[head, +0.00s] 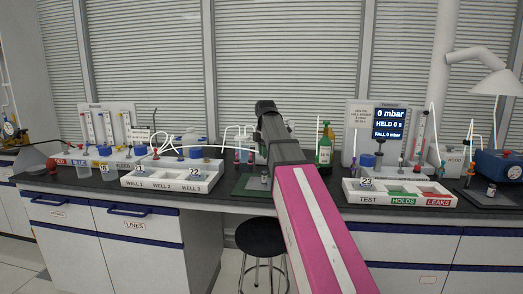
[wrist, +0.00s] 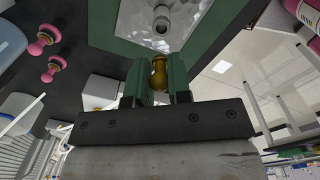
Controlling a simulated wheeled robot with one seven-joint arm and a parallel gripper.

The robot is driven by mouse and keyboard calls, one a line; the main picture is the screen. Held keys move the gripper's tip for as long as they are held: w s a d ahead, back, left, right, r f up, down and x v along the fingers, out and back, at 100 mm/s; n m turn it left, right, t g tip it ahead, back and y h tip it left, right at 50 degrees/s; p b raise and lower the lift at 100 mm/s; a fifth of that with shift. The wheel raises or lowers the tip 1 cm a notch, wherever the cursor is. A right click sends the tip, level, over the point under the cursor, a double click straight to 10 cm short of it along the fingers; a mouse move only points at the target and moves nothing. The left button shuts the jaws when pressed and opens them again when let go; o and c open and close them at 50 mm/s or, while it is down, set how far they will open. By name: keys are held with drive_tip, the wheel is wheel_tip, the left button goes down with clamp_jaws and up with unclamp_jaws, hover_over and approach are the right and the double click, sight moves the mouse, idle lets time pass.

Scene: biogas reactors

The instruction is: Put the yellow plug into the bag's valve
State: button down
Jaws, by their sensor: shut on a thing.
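In the wrist view, my gripper (wrist: 159,84) is shut on the yellow plug (wrist: 159,70), which stands between its two green fingers. Just beyond the plug is a grey round valve (wrist: 161,22) on a clear, shiny bag (wrist: 188,18). The plug and the valve look apart, with a small gap between them. The bag lies on a green mat (wrist: 118,22). In the head view, the mat (head: 248,185) is partly hidden behind my arm, and my gripper and the plug cannot be made out.
In the head view, a white tray marked WELL (head: 172,187) is to the left and a TEST/HOLDS/LEAKS tray (head: 398,205) to the right. A black stool (head: 262,236) is below.

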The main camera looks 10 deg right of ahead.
hover_over(264, 175)
drive_tip(key=w, duration=0.1)
drive_tip(key=shift+d+f, duration=0.2)
drive_tip(key=shift+f, duration=2.15)
drive_tip(key=shift+f, duration=0.95)
idle(0.3)
drive_tip(key=c, duration=1)
unclamp_jaws()
wheel_tip(264, 175, up, 10)
drive_tip(key=shift+s+r, duration=0.1)
drive_tip(key=shift+r, duration=0.35)
drive_tip(key=shift+s, duration=0.15)
